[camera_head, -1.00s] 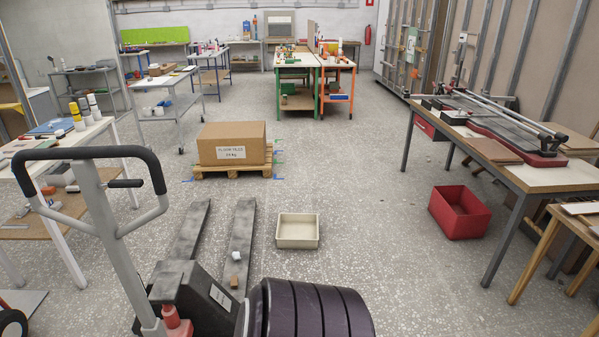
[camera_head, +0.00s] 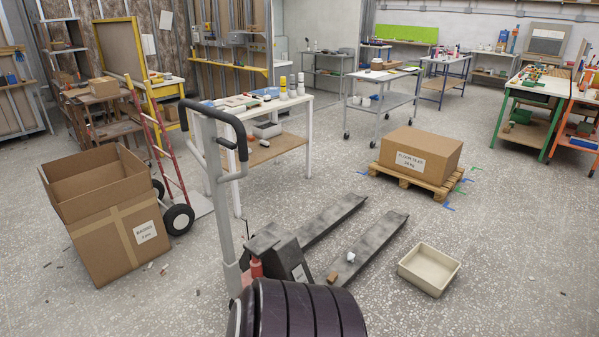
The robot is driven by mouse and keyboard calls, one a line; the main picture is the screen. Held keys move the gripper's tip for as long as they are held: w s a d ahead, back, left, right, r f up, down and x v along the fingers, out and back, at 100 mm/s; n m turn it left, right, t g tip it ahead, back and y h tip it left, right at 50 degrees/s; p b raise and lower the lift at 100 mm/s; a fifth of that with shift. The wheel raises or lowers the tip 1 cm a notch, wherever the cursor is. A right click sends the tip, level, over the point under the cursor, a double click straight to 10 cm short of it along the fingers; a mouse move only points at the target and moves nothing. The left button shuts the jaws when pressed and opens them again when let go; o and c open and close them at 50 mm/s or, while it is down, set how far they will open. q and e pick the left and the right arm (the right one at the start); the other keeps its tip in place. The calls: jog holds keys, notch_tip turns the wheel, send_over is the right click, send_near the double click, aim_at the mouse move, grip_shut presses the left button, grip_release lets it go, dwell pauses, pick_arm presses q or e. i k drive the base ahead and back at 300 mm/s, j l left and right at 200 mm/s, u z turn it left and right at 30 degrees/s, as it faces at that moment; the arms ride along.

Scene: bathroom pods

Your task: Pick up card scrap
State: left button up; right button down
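A small brown piece (camera_head: 332,277) lies on the near part of the right fork of a pallet truck (camera_head: 372,246). It may be the card scrap, but it is too small to be sure. A small white crumpled piece (camera_head: 350,256) lies farther along the same fork. A few tiny scraps (camera_head: 164,269) also lie on the floor beside an open cardboard box (camera_head: 118,232), and I cannot tell what they are made of. Neither of my grippers is in view.
A cream tray (camera_head: 429,269) sits on the floor right of the forks. A floor-tile carton (camera_head: 421,154) stands on a pallet behind. A red hand truck (camera_head: 165,150) and white table (camera_head: 262,105) stand left. Floor at the lower right is clear.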

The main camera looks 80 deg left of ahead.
aim_at(332, 278)
jog(key=i+j+u, duration=0.25)
jog(key=i+u, duration=0.15)
jog(key=i+j+u, duration=0.1)
jog(key=i+u, duration=0.7)
jog(key=i+l+u, duration=0.15)
jog(key=i+u, duration=0.3)
